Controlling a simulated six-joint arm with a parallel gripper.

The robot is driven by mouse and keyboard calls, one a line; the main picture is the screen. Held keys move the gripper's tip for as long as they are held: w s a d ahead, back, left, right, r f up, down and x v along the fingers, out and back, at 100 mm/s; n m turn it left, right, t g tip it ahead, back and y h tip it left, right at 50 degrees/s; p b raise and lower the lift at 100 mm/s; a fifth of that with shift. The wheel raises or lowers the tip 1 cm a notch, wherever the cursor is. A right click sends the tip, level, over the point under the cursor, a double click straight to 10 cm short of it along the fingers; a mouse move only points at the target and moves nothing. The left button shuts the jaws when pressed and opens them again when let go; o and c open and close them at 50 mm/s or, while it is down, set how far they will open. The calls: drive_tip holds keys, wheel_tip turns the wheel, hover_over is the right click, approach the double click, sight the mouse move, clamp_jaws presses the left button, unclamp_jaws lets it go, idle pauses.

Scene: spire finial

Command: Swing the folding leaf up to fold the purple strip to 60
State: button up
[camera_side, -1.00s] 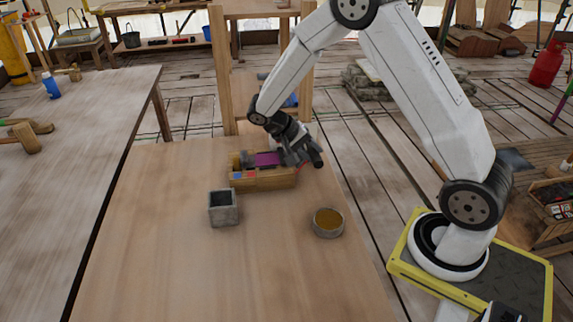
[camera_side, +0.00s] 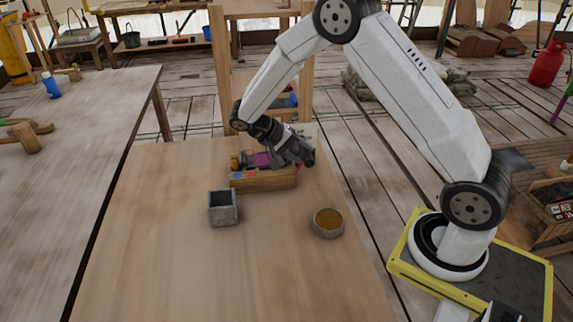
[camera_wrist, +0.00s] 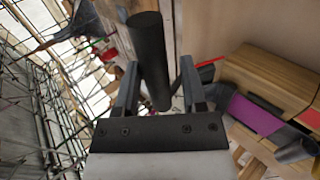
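The wooden folding fixture (camera_side: 262,181) stands at the far side of the table; it also shows at the right of the wrist view (camera_wrist: 270,78). The purple strip (camera_side: 260,160) lies on it and shows in the wrist view as a purple patch (camera_wrist: 254,115) beside a grey part. My gripper (camera_side: 303,159) is at the fixture's right end, tilted down to the right. In the wrist view its two fingers (camera_wrist: 158,62) stand apart on either side of a dark round bar (camera_wrist: 150,50). The leaf's hinge is hidden.
A grey square cup (camera_side: 223,209) and a round dish with amber contents (camera_side: 328,222) stand nearer on the table (camera_side: 160,260). The front and left of the table are clear. A second table (camera_side: 70,150) stands at the left.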

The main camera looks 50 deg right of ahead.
drive_tip(key=shift+o, duration=1)
drive_tip(key=shift+r, duration=0.1)
drive_tip(key=v, duration=0.7)
drive_tip(key=shift+w+a+r, duration=0.15)
drive_tip(key=shift+a+r, duration=0.05)
drive_tip(key=shift+r, duration=0.05)
